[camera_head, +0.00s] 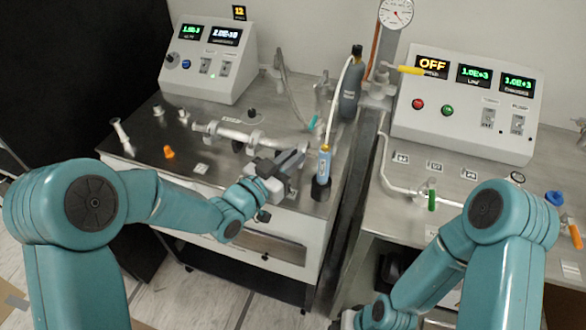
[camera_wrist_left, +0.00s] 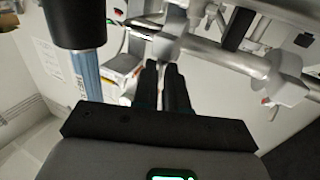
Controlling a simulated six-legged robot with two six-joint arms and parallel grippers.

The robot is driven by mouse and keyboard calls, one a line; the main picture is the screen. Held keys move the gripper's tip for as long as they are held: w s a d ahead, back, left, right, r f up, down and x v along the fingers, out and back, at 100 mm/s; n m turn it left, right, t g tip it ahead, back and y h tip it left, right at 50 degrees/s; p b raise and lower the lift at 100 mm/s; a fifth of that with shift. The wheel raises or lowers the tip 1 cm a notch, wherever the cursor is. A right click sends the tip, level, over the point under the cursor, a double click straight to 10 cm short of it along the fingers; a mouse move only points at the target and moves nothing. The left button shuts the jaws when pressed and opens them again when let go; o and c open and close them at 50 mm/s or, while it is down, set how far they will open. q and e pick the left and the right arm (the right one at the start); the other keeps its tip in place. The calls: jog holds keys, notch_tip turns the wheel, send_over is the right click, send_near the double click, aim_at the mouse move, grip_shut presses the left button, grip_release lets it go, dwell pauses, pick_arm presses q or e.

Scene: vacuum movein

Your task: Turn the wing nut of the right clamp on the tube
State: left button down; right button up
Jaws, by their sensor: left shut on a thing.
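The metal tube (camera_head: 232,133) lies across the left bench in the head view, and its right end is partly covered by my left gripper. My left gripper (camera_head: 299,153) reaches in from the left and is at the tube's right end. In the left wrist view its two dark fingers (camera_wrist_left: 162,68) are close together, just under the right clamp (camera_wrist_left: 166,46) on the tube. The fingers are shut on the wing nut, which they hide. Another clamp (camera_wrist_left: 284,80) sits farther along the tube. My right gripper is at the bottom edge of the head view, mostly cut off.
A blue bottle (camera_head: 324,164) in a dark holder stands close right of my left gripper; it also shows in the left wrist view (camera_wrist_left: 88,72). A dark cylinder (camera_head: 351,85) stands behind. Small fittings, including an orange one (camera_head: 168,153), lie on the bench's left side.

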pick_arm(q)
jog(key=shift+w+a+m+g+h+b, duration=0.15)
jog(key=shift+m+g+h+b, duration=0.35)
jog(key=shift+m+g+h, duration=0.45)
jog(key=shift+r, duration=0.1)
jog(key=c, duration=1.2)
grip_release()
jog(key=shift+o, duration=0.2)
jog(key=b+v, duration=0.2)
jog(key=v, duration=1.4)
